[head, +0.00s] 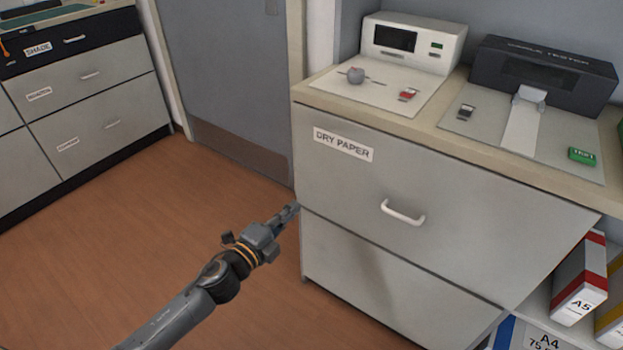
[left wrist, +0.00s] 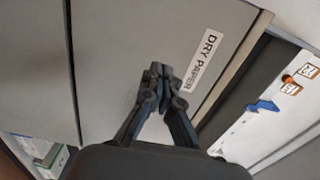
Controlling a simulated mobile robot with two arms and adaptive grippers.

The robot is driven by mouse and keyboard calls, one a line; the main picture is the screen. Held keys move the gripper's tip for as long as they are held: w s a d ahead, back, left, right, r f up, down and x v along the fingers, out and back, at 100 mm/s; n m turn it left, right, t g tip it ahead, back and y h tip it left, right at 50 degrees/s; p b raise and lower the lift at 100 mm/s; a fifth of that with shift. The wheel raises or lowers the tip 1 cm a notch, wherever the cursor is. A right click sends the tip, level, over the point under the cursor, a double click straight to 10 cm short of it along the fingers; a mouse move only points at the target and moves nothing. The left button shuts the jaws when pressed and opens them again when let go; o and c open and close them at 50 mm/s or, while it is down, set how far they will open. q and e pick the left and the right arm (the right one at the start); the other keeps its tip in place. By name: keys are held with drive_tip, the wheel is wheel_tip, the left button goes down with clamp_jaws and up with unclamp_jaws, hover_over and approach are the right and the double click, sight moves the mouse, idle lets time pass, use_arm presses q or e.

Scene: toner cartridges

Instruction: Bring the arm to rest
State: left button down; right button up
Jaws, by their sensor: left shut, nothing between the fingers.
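My left arm comes in from the lower left of the head view, and its left gripper (head: 291,209) is shut and empty. It is in front of the left edge of the grey cabinet with the "DRY PAPER" drawer (head: 335,185). In the left wrist view the fingertips of the gripper (left wrist: 158,75) are together, with the drawer front (left wrist: 125,45) and its label (left wrist: 203,60) behind them. I cannot tell the exact gap between the fingertips and the cabinet. The drawer looks closed. My right gripper is not in view.
A white device (head: 415,42) and a black device (head: 543,75) stand on the counter (head: 440,130). The drawer's white handle (head: 403,213) sticks out. A grey door (head: 225,80) is behind. The brown floor (head: 110,230) at left is clear.

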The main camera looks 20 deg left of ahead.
use_arm(q)
drive_tip(key=s+a+f+n+g+y, duration=0.2)
drive_tip(key=s+f+n+g+y, duration=0.15)
drive_tip(key=f+n, duration=0.35)
drive_tip(key=s+a+f+n+g+y, duration=0.25)
drive_tip(key=s+f+n, duration=0.25)
drive_tip(key=f, duration=0.4)
drive_tip(key=s+d+f+n+g+p, duration=0.2)
drive_tip(key=s+f+n+g+p, duration=0.25)
drive_tip(key=s+f, duration=0.65)
drive_tip(key=s+d+f+n+g+p, duration=0.25)
drive_tip(key=s+f+g+p, duration=0.3)
drive_tip(key=s, duration=0.85)
drive_tip(key=s+a+f+p, duration=0.1)
drive_tip(key=s+p, duration=0.3)
drive_tip(key=s, duration=0.3)
drive_tip(key=s+a+f+p, duration=0.2)
drive_tip(key=s+p, duration=0.2)
drive_tip(key=s, duration=0.3)
drive_tip(key=shift+s, duration=0.25)
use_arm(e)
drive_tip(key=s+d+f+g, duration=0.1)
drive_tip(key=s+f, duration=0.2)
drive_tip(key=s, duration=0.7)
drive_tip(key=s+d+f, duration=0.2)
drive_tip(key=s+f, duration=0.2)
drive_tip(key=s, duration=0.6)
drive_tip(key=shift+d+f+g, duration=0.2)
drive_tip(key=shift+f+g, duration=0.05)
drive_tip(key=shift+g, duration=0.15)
